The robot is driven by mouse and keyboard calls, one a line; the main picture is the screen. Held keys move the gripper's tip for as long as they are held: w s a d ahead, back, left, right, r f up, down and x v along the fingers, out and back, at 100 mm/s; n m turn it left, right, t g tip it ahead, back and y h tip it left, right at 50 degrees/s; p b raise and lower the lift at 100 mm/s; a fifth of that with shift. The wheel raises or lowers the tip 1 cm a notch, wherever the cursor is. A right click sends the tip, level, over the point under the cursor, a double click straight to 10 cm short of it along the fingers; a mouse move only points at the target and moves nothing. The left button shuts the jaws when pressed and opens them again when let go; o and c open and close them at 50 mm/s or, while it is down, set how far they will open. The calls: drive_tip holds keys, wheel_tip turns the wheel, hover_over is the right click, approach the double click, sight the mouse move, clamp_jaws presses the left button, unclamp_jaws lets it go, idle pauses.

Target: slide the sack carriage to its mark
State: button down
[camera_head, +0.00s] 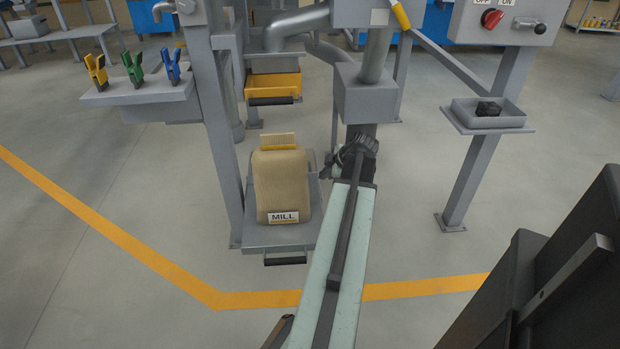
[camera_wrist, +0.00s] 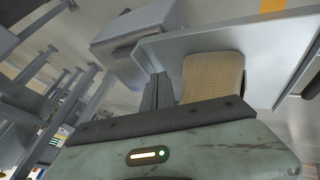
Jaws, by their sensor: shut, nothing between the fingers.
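The sack carriage (camera_head: 265,235) is a grey tray low under the auger frame, with a black handle (camera_head: 285,259) on its front edge. A tan sack (camera_head: 280,190) labelled MILL stands upright on it. The carriage (camera_wrist: 275,50) and sack (camera_wrist: 212,78) also show in the wrist view, beyond the fingers. My gripper (camera_wrist: 158,92) is shut and empty, its dark fingers just left of the sack in that view. In the head view the arm's dark end is right of the sack; the fingertips are not clear there. I cannot pick out the carriage's mark.
A grey spout box (camera_head: 372,95) hangs above the arm's end. A yellow drawer (camera_head: 273,88) is behind. Left, a shelf (camera_head: 130,95) holds coloured clamps. Right, a small tray (camera_head: 465,118) holds dark lumps on a post. Floor in front is clear, with a yellow line (camera_head: 130,250).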

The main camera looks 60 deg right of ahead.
sight(312, 192)
drive_tip(key=b+x, duration=0.4)
drive_tip(key=x, duration=0.1)
drive_tip(key=b+x, duration=0.3)
drive_tip(key=x, duration=0.2)
drive_tip(key=shift+a+b, duration=0.25)
drive_tip(key=shift+b, duration=0.1)
drive_tip(key=w+d, duration=0.2)
drive_tip(key=d, duration=0.1)
drive_tip(key=shift+w+r, duration=0.1)
drive_tip(key=shift+w, duration=0.2)
drive_tip(key=shift+w+d, duration=0.1)
drive_tip(key=shift+d, duration=0.1)
drive_tip(key=shift+d, duration=0.1)
